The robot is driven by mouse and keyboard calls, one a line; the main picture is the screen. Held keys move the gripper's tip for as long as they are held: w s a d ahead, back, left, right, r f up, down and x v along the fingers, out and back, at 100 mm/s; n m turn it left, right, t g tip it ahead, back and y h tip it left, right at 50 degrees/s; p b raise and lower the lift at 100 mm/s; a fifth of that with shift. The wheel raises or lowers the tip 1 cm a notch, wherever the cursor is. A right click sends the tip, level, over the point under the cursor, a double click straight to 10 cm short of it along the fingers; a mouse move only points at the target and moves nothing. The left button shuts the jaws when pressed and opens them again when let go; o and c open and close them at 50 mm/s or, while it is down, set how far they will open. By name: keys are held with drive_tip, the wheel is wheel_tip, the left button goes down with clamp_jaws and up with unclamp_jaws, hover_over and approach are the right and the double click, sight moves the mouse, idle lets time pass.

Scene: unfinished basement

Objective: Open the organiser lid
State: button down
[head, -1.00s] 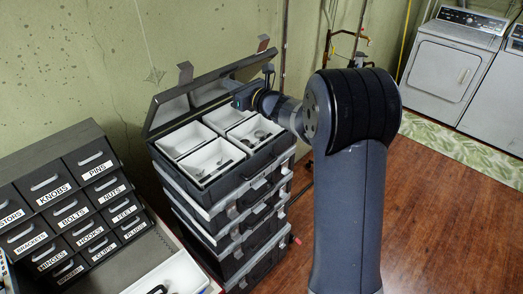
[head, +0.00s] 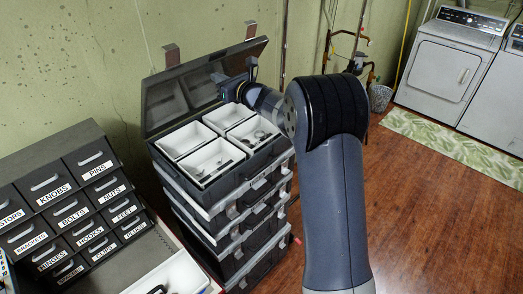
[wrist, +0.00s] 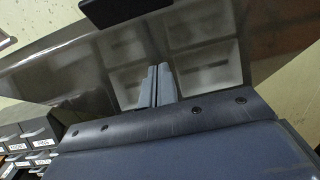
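The organiser (head: 232,178) is the top case of a dark stack against the wall. Its lid (head: 163,100) is hinged at the back and stands raised, close to upright, with two latches on its top edge. White bins (head: 187,140) show inside the case, some holding small parts. My gripper (head: 219,80) is at the inner face of the lid, right of its middle. In the wrist view my gripper's two fingers (wrist: 158,84) lie side by side, with no object seen between them, in front of the lid's recessed inner face (wrist: 205,66). Whether the tips touch the lid is unclear.
A labelled drawer cabinet (head: 66,190) stands at the left, with a white tray (head: 175,275) in front of it. The wall is right behind the lid. The washer and dryer (head: 450,58) are far right. The wooden floor (head: 430,220) at right is clear.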

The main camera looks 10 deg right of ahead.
sight(210, 70)
drive_tip(key=x, duration=1.6)
drive_tip(key=shift+w+a, duration=0.25)
drive_tip(key=shift+w, duration=0.05)
idle(0.6)
drive_tip(key=shift+s+d+f, duration=0.1)
drive_tip(key=shift+f, duration=0.05)
drive_tip(key=b+v, duration=0.1)
drive_tip(key=b, duration=0.1)
drive_tip(key=b+v, duration=0.4)
drive_tip(key=shift+r, duration=0.3)
drive_tip(key=shift+r+b+v, duration=0.15)
drive_tip(key=shift+b+v, duration=0.7)
drive_tip(key=shift+v, duration=0.3)
drive_tip(key=shift+r+b+v, duration=0.2)
drive_tip(key=shift+b+v, duration=0.65)
drive_tip(key=shift+v, duration=0.35)
drive_tip(key=shift+r+b+v, duration=0.15)
drive_tip(key=shift+b+v, duration=0.7)
drive_tip(key=shift+v, duration=0.3)
drive_tip(key=shift+r+b+v, duration=0.15)
drive_tip(key=shift+b+v, duration=0.25)
drive_tip(key=shift+v, duration=0.55)
drive_tip(key=shift+r+b+v, duration=0.15)
drive_tip(key=shift+b+v, duration=0.25)
drive_tip(key=shift+v, duration=0.6)
drive_tip(key=shift+s, duration=0.1)
drive_tip(key=b+v, duration=0.3)
drive_tip(key=v, duration=0.7)
drive_tip(key=shift+s+d, duration=0.25)
